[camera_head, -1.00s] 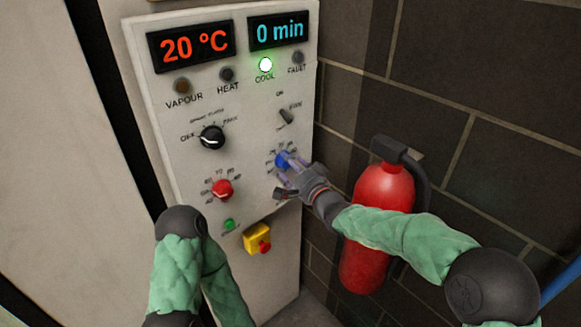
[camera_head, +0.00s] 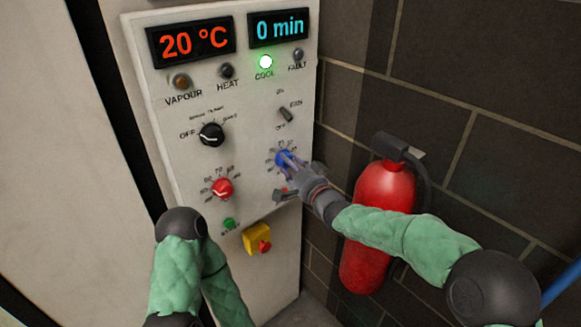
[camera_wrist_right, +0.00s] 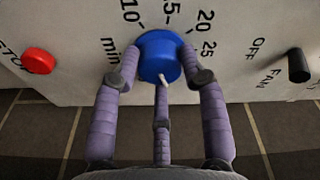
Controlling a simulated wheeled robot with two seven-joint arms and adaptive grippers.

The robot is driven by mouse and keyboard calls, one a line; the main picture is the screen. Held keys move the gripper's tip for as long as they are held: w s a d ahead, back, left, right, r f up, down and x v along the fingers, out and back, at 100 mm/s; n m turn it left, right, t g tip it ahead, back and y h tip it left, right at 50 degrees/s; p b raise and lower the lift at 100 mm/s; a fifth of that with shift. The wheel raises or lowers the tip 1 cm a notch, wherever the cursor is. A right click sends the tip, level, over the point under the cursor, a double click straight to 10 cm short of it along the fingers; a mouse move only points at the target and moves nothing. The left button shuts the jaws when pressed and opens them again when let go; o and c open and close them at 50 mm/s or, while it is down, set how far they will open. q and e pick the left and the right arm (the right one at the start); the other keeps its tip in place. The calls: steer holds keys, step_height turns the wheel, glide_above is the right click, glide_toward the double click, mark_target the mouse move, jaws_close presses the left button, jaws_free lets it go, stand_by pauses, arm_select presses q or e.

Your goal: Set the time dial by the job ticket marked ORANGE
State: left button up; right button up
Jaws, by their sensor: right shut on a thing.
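The time dial is a blue knob (camera_head: 283,159) low on the right of the control panel. It shows close up in the right wrist view (camera_wrist_right: 157,53), with a "min" scale and the numbers 10, 20 and 25 readable around it. A white mark shows at its lower edge there. My right gripper (camera_head: 290,163) is shut on the blue knob, with its purple fingers around it in the wrist view (camera_wrist_right: 160,65). The time display (camera_head: 279,29) reads 0 min. No job ticket is in view. My left arm shows, but its gripper does not.
The panel (camera_head: 255,185) also carries a black knob (camera_head: 211,135), a red knob (camera_head: 222,188), a fan switch (camera_head: 285,115) and a yellow box with a red button (camera_head: 257,239). A red extinguisher (camera_head: 376,235) hangs right, by my right forearm.

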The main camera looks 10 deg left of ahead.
steer(key=shift+r+n+y+b, duration=0.15)
steer(key=shift+n+y+b, duration=0.35)
steer(key=shift+n+b, duration=2)
steer(key=shift+r+n+p, duration=0.1)
steer(key=shift+n+p, duration=0.25)
steer(key=shift+n, duration=0.25)
steer(key=o, duration=1.1)
steer(key=shift+f, duration=0.2)
steer(key=v, duration=1.2)
steer(key=shift+a, duration=0.1)
